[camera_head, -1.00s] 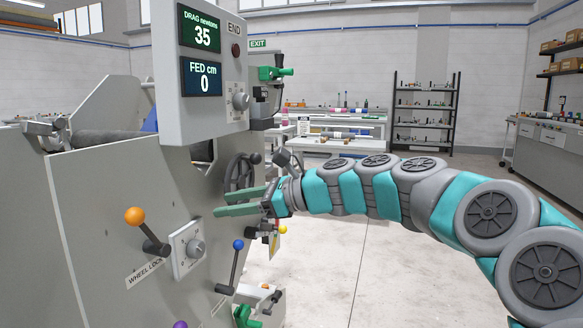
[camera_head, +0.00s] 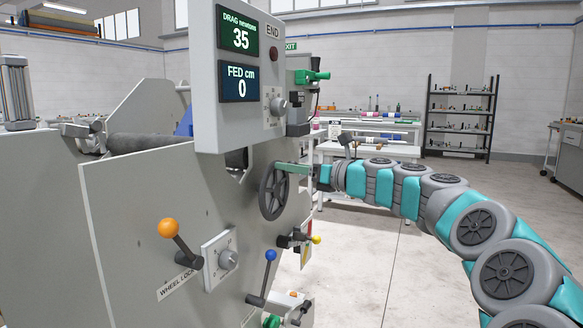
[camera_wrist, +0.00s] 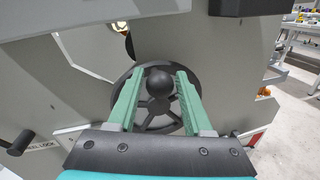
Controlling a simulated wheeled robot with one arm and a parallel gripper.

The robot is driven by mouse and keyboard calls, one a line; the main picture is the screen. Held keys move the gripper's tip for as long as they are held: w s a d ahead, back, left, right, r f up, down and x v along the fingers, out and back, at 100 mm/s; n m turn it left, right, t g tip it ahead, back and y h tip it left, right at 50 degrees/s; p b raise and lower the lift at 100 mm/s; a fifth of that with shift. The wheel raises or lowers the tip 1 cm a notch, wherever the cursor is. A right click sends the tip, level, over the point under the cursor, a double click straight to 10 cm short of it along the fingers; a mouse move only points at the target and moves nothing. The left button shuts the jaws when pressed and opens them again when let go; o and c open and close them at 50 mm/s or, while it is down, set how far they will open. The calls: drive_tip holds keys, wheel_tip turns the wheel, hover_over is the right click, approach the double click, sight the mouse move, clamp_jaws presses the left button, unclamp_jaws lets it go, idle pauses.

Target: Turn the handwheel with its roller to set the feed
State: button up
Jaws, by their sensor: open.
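The dark grey spoked handwheel (camera_head: 265,192) is on the side of the grey machine, below the display box. In the wrist view the handwheel (camera_wrist: 152,122) is straight ahead, with a round black knob (camera_wrist: 158,82) standing out from it. My gripper (camera_head: 284,167) reaches in from the right at the wheel's upper part. In the wrist view my gripper (camera_wrist: 158,76) is open, with one green finger on each side of the knob. Small gaps show beside the knob. A dark roller (camera_head: 150,146) lies across the machine behind the side panel. The displays (camera_head: 240,57) read drag 35 and fed 0.
An orange-knobbed lever (camera_head: 170,229) by the wheel lock label, a dial (camera_head: 228,259), a blue-knobbed lever (camera_head: 270,256) and a yellow-tipped handle (camera_head: 315,239) stick out near the wheel. The floor (camera_head: 385,260) to the right is clear.

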drive_tip(key=shift+a, duration=0.1)
drive_tip(key=shift+c, duration=0.3)
clamp_jaws()
idle(1.1)
